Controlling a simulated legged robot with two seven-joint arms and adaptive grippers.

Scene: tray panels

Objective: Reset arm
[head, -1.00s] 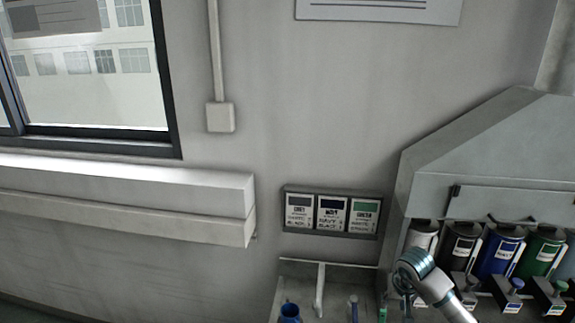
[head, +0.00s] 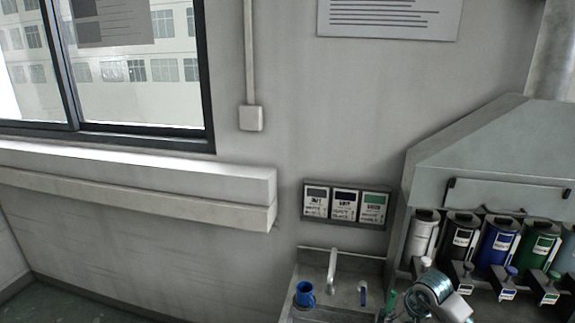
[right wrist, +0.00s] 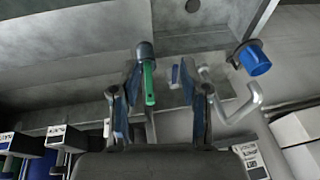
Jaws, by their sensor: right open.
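My right arm's silver and teal wrist (head: 436,292) is at the lower right of the head view, in front of the dispensers. In the right wrist view my right gripper (right wrist: 160,88) is open, its two blue-padded fingers apart. A green-handled tool with a dark head (right wrist: 149,82) shows between the fingers in that view. It appears beyond them, near the sink, with no visible grip on it. Its green part also shows in the head view (head: 390,301). My left gripper is in neither view.
A sink (head: 343,264) with a faucet (head: 332,266) holds a blue mug (head: 304,294) and a small blue-handled item (head: 363,293). Several colored dispensers (head: 498,243) stand at the right under a grey hood (head: 490,150). Three labelled cards (head: 344,205) hang on the wall.

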